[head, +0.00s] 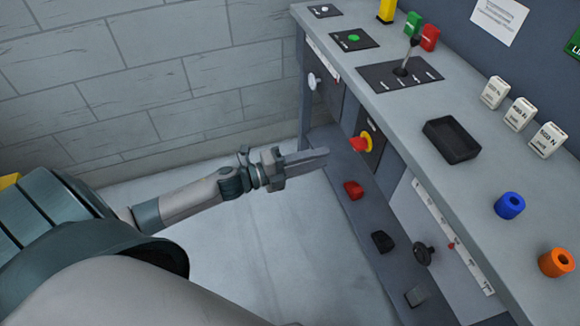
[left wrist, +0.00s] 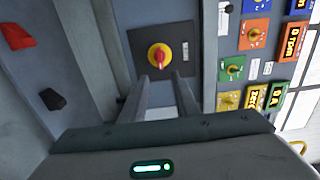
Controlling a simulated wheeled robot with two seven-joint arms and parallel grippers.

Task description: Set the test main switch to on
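The main switch looks to be the red rotary handle on a yellow disc (head: 361,144), on a dark plate on the bench's front face. In the left wrist view the switch (left wrist: 159,57) is straight ahead, its red handle roughly upright in that picture. I cannot read its position marks. My left gripper (head: 326,156) is in front of the bench, just left of the switch in the head view and pointing at it. In the left wrist view the two fingers (left wrist: 161,77) are apart with nothing between them, short of the handle. My right gripper is not in view.
On the bench top are a black tray (head: 451,139), a lever plate (head: 400,75), white weights (head: 519,113), and blue (head: 509,205) and orange (head: 556,262) cylinders. Below the switch are a red block (head: 353,190) and a black handwheel (head: 423,253). Floor left of the bench is clear.

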